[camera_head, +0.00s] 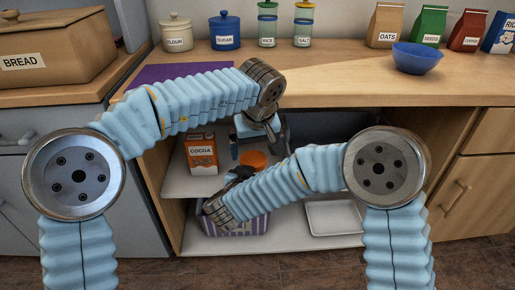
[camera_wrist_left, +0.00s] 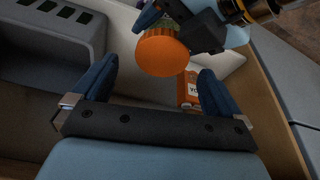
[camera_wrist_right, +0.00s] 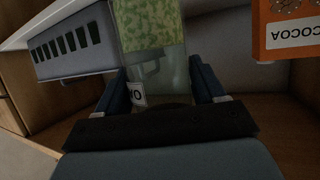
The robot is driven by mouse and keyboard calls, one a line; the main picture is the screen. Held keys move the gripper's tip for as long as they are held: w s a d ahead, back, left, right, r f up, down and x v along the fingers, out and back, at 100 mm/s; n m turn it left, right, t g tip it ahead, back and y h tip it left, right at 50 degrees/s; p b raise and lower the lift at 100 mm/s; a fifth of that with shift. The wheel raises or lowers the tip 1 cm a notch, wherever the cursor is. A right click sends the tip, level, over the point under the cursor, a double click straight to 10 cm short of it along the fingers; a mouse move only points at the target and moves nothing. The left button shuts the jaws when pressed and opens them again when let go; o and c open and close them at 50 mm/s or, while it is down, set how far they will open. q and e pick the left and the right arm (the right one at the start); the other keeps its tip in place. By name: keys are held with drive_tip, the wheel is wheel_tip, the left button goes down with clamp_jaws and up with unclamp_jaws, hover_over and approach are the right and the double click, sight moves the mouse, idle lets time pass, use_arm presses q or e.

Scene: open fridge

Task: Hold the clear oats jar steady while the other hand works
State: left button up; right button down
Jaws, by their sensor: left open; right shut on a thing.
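The clear oats jar (camera_wrist_right: 150,35) has green-flecked contents and a partly visible white label. Its orange lid (camera_head: 253,158) shows in the head view inside the open cabinet, and large in the left wrist view (camera_wrist_left: 162,52). My right gripper (camera_wrist_right: 160,80) is shut on the jar, one finger on each side. My left gripper (camera_wrist_left: 157,78) is open and empty, pointing down, with the lid ahead of its fingers. In the head view the left gripper (camera_head: 256,124) is above the lid, apart from it. The jar's body is mostly hidden there by my right arm.
An orange cocoa box (camera_head: 201,153) stands on the shelf to the left of the lid. A grey slotted bin (camera_wrist_right: 75,52) is close to the jar. Below are a striped basket (camera_head: 262,222) and a white tray (camera_head: 335,217). The counter edge (camera_head: 350,100) overhangs the cabinet.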

sight(253, 159)
use_arm(q)
drive_tip(key=shift+x, duration=2.1)
drive_tip(key=shift+s+a+f, duration=0.1)
drive_tip(key=c, duration=1.1)
drive_tip(key=o, duration=1.1)
